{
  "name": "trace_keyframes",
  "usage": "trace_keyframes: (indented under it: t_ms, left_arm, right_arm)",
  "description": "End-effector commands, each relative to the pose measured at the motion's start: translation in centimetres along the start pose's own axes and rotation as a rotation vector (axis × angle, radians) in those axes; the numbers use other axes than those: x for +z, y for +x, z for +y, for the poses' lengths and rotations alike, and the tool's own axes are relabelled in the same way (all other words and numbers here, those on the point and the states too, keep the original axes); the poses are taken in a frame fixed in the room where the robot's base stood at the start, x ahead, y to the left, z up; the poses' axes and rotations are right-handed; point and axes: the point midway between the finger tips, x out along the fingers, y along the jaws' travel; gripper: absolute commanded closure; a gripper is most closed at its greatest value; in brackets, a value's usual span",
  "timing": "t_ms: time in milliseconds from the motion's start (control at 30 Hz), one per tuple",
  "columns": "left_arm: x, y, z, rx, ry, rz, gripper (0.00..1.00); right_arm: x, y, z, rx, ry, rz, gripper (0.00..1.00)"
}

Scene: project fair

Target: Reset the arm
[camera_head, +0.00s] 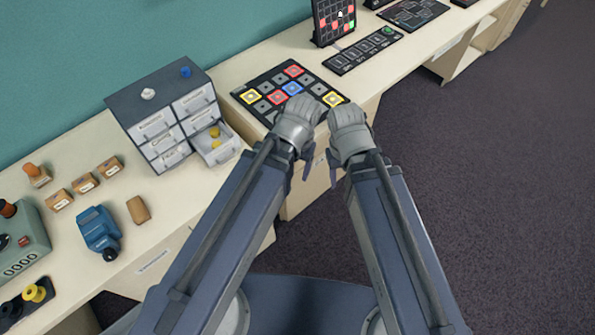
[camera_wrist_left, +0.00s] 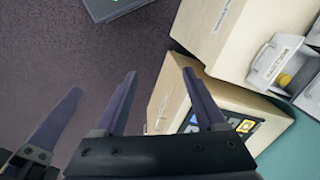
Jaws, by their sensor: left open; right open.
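My left gripper (camera_head: 307,158) and right gripper (camera_head: 334,170) are close together in the head view, in front of the button panel (camera_head: 262,95). Their wrists hide part of the panel's near edge, and most of their fingers are hidden below the wrists. In the left wrist view, the left gripper (camera_wrist_left: 160,74) has its two fingers apart with nothing between them. Another dark finger at that view's left edge looks like part of my right gripper.
A grey drawer cabinet (camera_head: 130,100) stands left of the panel, one drawer (camera_head: 222,152) open with yellow items inside. A blue device (camera_head: 98,230) and small boxes (camera_head: 86,183) lie further left. Dark carpet (camera_head: 480,180) is clear at right.

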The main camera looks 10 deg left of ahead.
Motion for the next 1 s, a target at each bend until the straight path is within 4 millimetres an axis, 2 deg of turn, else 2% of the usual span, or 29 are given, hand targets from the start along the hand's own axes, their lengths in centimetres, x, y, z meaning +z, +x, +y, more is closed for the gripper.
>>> trace_keyframes:
  t_ms: [33,133,467,567,833,1000]
  left_arm:
    - [0.5,-0.1,0.8,-0.003,0.024,-0.007,0.28]
    - [0.9,-0.1,1.6,-0.007,0.046,-0.016,0.28]
    - [0.9,0.0,1.6,-0.007,0.048,-0.017,0.28]
    - [0.9,1.0,1.7,-0.007,0.048,-0.017,0.28]
    - [0.7,6.0,2.1,-0.007,0.050,-0.017,0.28]
    - [0.7,6.1,2.1,-0.008,0.051,-0.017,0.28]
  right_arm:
    - [0.0,0.0,0.0,0.000,0.000,0.000,0.50]
    - [0.0,0.0,0.0,0.000,0.000,0.000,0.50]
    - [0.0,0.1,0.0,0.000,0.000,0.000,0.50]
    - [-0.1,1.1,-0.1,0.000,0.000,0.000,0.50]
    - [-0.4,6.2,-0.6,0.001,-0.003,0.000,0.50]
    - [-0.4,6.2,-0.6,0.001,-0.004,0.000,0.50]
